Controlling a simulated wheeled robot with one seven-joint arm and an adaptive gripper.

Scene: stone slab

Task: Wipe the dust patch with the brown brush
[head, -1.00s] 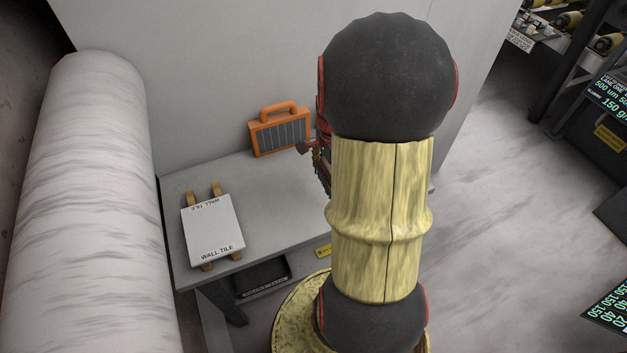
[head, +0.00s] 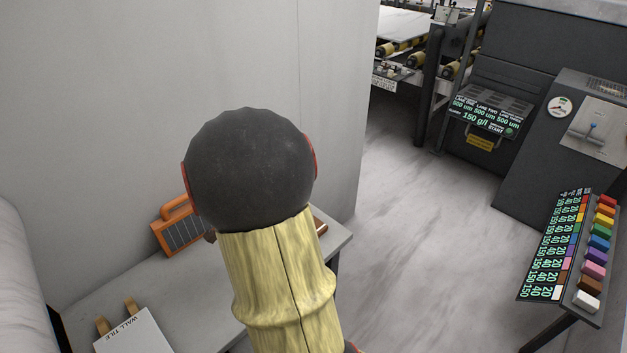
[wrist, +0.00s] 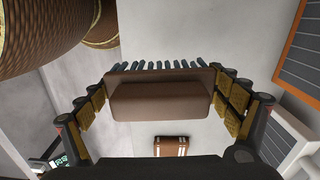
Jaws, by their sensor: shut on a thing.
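In the wrist view my gripper (wrist: 161,100) is shut on the brown brush (wrist: 160,88), its fingers at the brush's two ends. A row of dark bristles shows along the brush's far edge. In the head view my own arm hides the brush and nearly all of the gripper. I cannot make out a dust patch in either view. Whether the bristles touch anything is unclear.
The grey table (head: 85,310) stands against a pale wall. On it are an orange-framed panel with a handle (head: 183,233), a white wall tile (head: 135,335) on wooden strips, and a small brown case-like thing (wrist: 171,146). Open floor (head: 400,200) lies right of the table.

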